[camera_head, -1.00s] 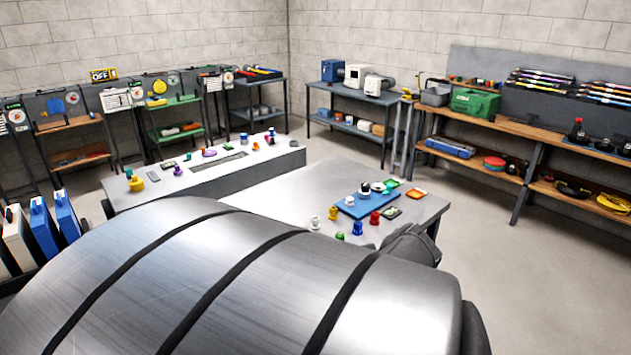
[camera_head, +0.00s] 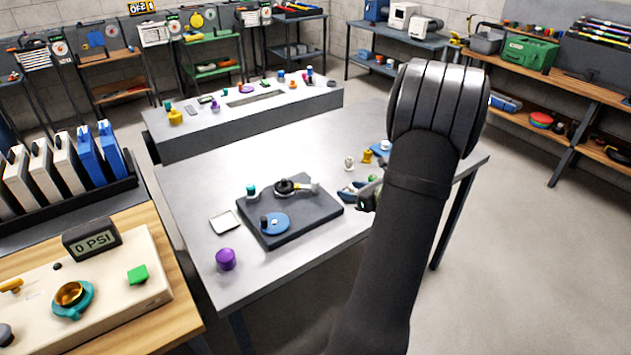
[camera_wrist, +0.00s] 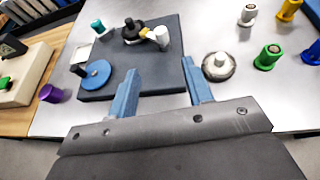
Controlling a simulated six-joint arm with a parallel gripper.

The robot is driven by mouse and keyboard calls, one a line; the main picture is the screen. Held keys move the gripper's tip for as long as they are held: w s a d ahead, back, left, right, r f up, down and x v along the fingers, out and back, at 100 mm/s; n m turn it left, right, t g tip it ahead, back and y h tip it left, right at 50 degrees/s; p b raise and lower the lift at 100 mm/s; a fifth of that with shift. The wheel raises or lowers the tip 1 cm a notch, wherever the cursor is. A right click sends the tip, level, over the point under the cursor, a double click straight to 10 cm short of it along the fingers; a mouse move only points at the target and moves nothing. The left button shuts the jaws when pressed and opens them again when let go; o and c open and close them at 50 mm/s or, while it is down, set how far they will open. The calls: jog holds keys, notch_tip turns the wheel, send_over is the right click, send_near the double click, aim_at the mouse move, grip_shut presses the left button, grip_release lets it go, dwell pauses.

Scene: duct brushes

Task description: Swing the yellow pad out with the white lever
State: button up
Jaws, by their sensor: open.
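A dark plate (camera_head: 268,238) lies on the grey table, and it also shows in the wrist view (camera_wrist: 115,88). At its back stands a black round hub (camera_head: 286,187) with a small yellow pad (camera_head: 301,186) beside it. A white upright lever (camera_wrist: 161,38) stands just right of the pad in the wrist view; it is small in the head view (camera_head: 314,187). My gripper (camera_wrist: 160,66) is open and empty. Its blue fingers are apart over the plate's near right part, with the lever beyond the fingertips. In the head view my arm partly hides the gripper.
A blue disc (camera_head: 275,223) with a dark knob sits on the plate's near left. A teal knob (camera_head: 251,190) is at its back left. A purple knob (camera_head: 226,259) stands front left.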

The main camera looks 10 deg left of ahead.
aim_at(316, 181)
jog(key=x, duration=1.7)
jog(key=shift+w+a, duration=0.1)
jog(key=shift+w, duration=0.15)
grip_shut()
